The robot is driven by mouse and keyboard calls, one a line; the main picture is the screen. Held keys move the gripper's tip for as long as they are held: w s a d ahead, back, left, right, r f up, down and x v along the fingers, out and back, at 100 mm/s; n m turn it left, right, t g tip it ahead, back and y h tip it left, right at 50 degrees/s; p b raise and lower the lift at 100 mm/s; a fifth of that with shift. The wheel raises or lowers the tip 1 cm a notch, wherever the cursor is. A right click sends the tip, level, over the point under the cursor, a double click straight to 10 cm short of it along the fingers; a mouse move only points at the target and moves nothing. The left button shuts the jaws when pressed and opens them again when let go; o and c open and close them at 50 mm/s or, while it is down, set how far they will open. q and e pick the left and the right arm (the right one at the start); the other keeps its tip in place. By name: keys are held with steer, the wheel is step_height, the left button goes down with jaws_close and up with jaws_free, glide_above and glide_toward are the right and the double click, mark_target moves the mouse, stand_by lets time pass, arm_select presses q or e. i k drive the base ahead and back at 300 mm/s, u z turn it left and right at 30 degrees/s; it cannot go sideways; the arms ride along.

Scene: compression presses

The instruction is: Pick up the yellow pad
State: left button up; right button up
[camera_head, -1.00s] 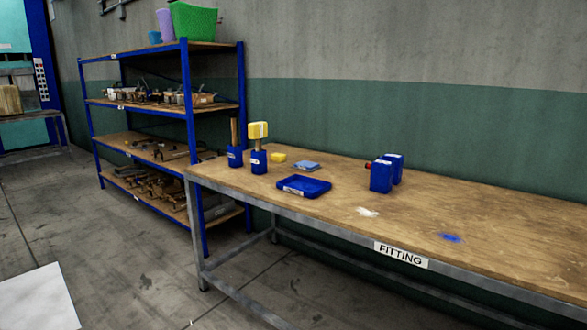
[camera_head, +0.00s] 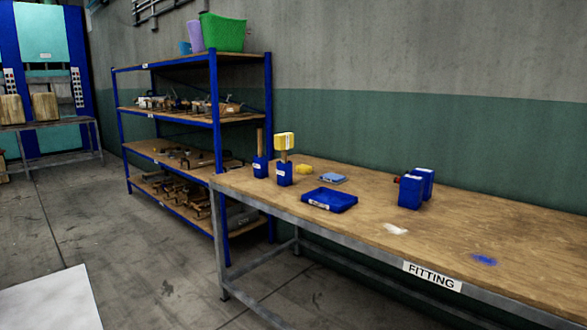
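A small yellow pad (camera_head: 304,169) lies on the wooden workbench (camera_head: 470,225), toward its back left. It sits just right of a blue holder with a yellow-headed mallet (camera_head: 284,142) standing upright in it. A flat light-blue pad (camera_head: 333,178) lies to its right, and a blue tray (camera_head: 330,200) is in front of it. Neither of my grippers is in view, and nothing is seen touching the yellow pad.
A blue-framed shelf unit (camera_head: 214,160) loaded with tools stands left of the bench. A press (camera_head: 50,70) is at the far left. Concrete floor (camera_head: 150,270) is open in front. The bench's right half is mostly clear.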

mark_target(306, 170)
steer(key=u, duration=0.65)
steer(key=i, duration=2.15)
steer(key=u, duration=0.1)
